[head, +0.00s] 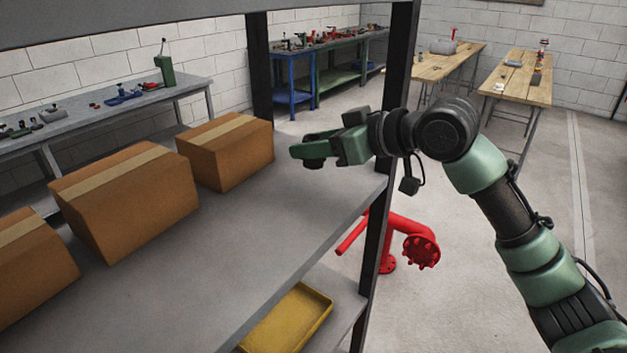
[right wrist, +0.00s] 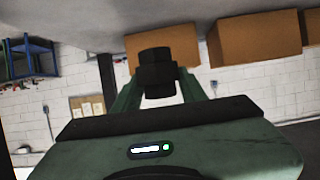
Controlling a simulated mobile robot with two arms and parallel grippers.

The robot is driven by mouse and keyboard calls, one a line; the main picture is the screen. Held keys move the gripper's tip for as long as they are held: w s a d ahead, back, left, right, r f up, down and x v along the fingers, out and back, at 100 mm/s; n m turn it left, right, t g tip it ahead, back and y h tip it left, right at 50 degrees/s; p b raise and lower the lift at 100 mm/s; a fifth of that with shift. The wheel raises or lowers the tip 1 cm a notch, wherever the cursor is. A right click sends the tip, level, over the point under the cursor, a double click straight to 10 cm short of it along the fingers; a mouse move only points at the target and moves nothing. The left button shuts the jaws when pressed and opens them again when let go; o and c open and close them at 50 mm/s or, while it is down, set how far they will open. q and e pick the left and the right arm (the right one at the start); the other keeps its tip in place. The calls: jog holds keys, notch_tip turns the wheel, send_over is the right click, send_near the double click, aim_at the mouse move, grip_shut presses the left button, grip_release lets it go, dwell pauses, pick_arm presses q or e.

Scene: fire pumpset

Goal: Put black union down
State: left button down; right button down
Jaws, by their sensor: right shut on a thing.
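My right gripper (head: 302,152) reaches in from the right over the grey shelf (head: 230,240), near the shelf's right post. In the right wrist view its two green fingers (right wrist: 160,88) are shut on the black union (right wrist: 157,62), a short dark cylinder with a wider collar. In the head view the union (head: 314,163) shows only as a dark piece under the fingers, partly hidden by them. It appears to be a little above the shelf surface, but I cannot tell the exact gap. My left gripper is not in view.
Cardboard boxes (head: 126,198) stand in a row along the shelf's left side. The shelf's front part is clear. A black post (head: 378,240) stands close to my right arm. A yellow tray (head: 290,318) sits on the lower shelf. A red pipe (head: 405,240) stands on the floor beyond.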

notch_tip(320, 180, down, 8)
jog(key=shift+f+p, duration=0.15)
jog(key=shift+p, duration=0.5)
jog(key=c, duration=0.8)
grip_release()
jog(key=shift+f, duration=0.2)
jog(key=shift+s, duration=0.1)
jog(key=shift+r, duration=0.15)
jog(key=shift+b+v, duration=1.6)
jog(key=shift+v, duration=4.35)
